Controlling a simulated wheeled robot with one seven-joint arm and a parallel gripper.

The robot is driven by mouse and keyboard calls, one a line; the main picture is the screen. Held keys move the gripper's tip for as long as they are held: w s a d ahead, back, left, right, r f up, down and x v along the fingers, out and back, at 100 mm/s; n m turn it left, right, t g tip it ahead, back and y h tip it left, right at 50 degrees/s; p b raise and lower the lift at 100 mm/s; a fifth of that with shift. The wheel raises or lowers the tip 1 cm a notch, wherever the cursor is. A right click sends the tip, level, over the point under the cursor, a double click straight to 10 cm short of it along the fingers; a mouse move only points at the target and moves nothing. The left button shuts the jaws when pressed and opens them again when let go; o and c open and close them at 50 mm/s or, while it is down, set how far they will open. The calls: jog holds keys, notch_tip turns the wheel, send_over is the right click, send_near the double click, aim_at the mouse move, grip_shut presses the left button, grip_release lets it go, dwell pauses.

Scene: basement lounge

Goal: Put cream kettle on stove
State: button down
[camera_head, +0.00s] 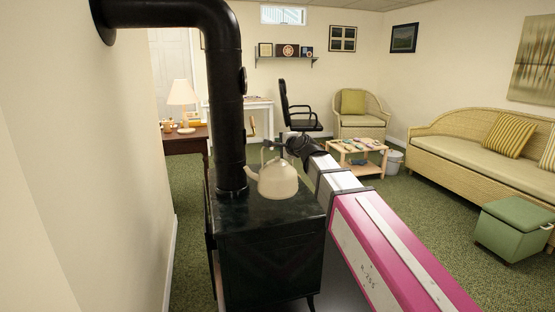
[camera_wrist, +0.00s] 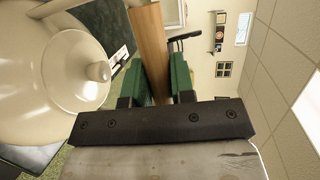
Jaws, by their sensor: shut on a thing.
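The cream kettle (camera_head: 278,180) is upright over the top of the black stove (camera_head: 270,212), to the right of the stovepipe. Its base looks level with the stove top; I cannot tell whether it touches or hovers slightly. In the wrist view the kettle's cream body and lid (camera_wrist: 60,75) fill the left side. My gripper (camera_wrist: 156,76) has its green fingers shut on the kettle's wooden handle (camera_wrist: 150,45). In the head view my arm reaches in from the lower right, and the fingertips are hard to make out behind the dark wrist.
A black stovepipe (camera_head: 226,110) rises from the stove's back left, close to the kettle's spout. A wall (camera_head: 90,170) runs along the left. A low wooden table (camera_head: 358,158), a wicker sofa (camera_head: 460,150) and a green ottoman (camera_head: 512,232) stand to the right, with carpet between.

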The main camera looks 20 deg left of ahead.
jog(key=w+d+f, duration=0.3)
jog(key=w+f, duration=0.5)
jog(key=f, duration=0.1)
jog(key=shift+w+f, duration=0.15)
jog(key=c, duration=1)
grip_release()
jog(key=shift+d, duration=0.1)
jog(key=v, duration=1.2)
jog(key=s+d+f+n+g+h, duration=0.3)
jog(key=d+f, duration=0.5)
jog(key=f, duration=0.2)
jog(key=s+d+f+n+g+h, duration=0.25)
jog(key=d+f, duration=0.45)
jog(key=f, duration=0.4)
jog(key=s+d+f+n+g+h, duration=0.1)
jog(key=s+d+f+g+h, duration=0.1)
jog(key=s+d+f, duration=0.2)
jog(key=s+d+f+n+g+h, duration=0.1)
jog(key=s+d+f, duration=0.3)
jog(key=d, duration=0.4)
jog(key=s+d+f+n+g+h, duration=0.2)
jog(key=s+d+f, duration=0.3)
jog(key=d+f, duration=0.1)
jog(key=shift+d+g+h, duration=0.35)
jog(key=shift+d, duration=0.05)
